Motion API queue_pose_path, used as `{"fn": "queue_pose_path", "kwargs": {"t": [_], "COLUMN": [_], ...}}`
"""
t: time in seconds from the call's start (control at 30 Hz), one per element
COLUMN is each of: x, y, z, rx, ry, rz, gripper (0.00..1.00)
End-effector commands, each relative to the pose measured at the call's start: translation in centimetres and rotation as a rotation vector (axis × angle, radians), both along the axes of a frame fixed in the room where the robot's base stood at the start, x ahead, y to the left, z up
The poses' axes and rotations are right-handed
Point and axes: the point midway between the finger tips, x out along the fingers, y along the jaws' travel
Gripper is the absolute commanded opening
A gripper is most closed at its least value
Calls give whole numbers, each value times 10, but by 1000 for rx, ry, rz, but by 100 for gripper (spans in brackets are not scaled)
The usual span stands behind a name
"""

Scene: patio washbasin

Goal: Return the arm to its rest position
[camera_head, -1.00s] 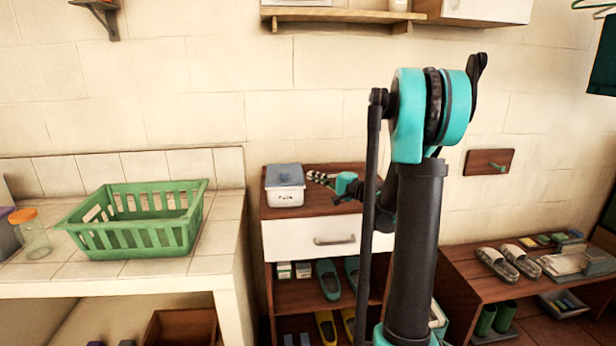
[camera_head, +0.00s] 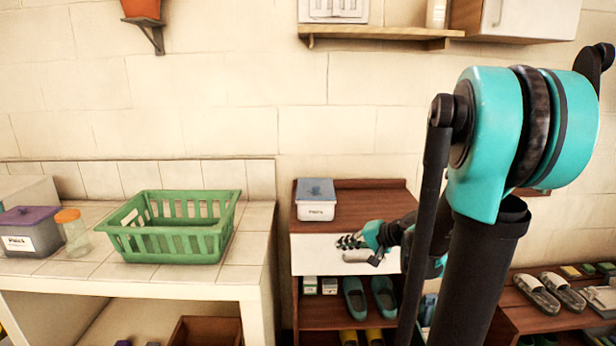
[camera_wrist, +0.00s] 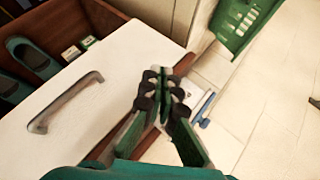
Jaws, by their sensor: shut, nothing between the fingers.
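My gripper (camera_head: 352,242) is in front of the white drawer front (camera_head: 305,254) of the brown cabinet (camera_head: 365,196), in the middle of the head view. In the wrist view my gripper (camera_wrist: 168,88) has its fingers together, with nothing between them. My arm rises on the right of the head view, with its teal elbow joint high up and dark links below.
A green basket (camera_head: 165,248) stands on the tiled counter (camera_head: 240,278) at left, beside a jar (camera_head: 75,238) and a purple-lidded box (camera_head: 30,240). A blue-lidded box (camera_head: 316,208) sits on the cabinet. Slippers (camera_head: 545,295) lie on a low bench at right.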

Motion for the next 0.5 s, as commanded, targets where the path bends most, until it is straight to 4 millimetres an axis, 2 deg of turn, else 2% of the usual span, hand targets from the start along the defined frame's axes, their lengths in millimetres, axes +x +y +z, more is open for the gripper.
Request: {"fn": "queue_pose_path", "kwargs": {"t": [0.03,0.1,0.27,0.4,0.5], "x": [-19,-43,-96,-139,-164], "y": [5,5,-7,-27,-44], "z": [-11,-28,-63,-88,-100], "rx": [-68,-174,-416,-627,-761], "ry": [16,39,82,108,119], "rz": [23,51,113,162,191], "gripper": [0,0,0,0,0]}}
